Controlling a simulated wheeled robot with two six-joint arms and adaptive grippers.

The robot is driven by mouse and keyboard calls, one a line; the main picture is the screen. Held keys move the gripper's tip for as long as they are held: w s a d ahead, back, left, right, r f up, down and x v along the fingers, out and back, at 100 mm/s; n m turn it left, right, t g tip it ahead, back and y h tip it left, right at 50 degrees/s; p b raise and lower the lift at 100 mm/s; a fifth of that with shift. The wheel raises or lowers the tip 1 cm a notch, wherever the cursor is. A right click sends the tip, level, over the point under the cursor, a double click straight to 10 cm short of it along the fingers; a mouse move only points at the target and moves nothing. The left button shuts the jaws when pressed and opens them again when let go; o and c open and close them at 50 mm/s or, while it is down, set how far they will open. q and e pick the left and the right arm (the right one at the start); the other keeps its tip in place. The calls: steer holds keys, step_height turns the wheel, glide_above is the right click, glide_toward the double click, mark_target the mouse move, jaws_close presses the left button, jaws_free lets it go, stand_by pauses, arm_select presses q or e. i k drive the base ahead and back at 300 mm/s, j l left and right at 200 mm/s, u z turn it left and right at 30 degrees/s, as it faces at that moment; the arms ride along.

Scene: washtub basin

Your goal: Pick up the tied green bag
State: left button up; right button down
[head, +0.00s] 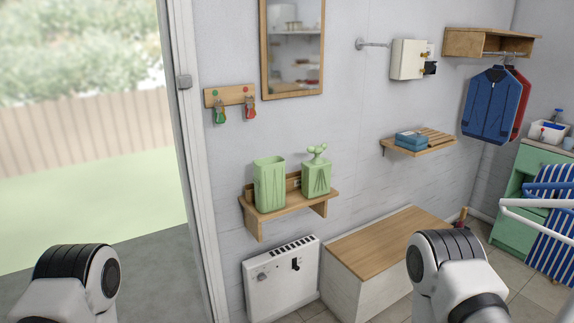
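The tied green bag (316,177) stands upright on a small wooden wall shelf (273,218), at its right end. Its top is gathered into a knot with rounded loops. A second green bag or container (270,186), taller and without a knot, stands just left of it on the same shelf. Only upper parts of my two arms show, at the bottom left and the bottom right. Neither gripper is in view, and both arms in view are apart from the shelf.
A white heater (282,279) is on the wall below the shelf. A wooden-topped bench (388,243) stands to its right. A mirror (292,48) and a hook rack with keys (230,95) hang above. A door frame (190,130) rises at the left. Another shelf (418,147) holds a blue box.

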mark_target(316, 177)
steer(key=i+l+u, duration=0.35)
steer(key=i+l, duration=0.5)
steer(key=i, duration=0.2)
steer(key=i+l+u, duration=0.35)
steer(key=i+l, duration=0.55)
steer(key=l, duration=0.2)
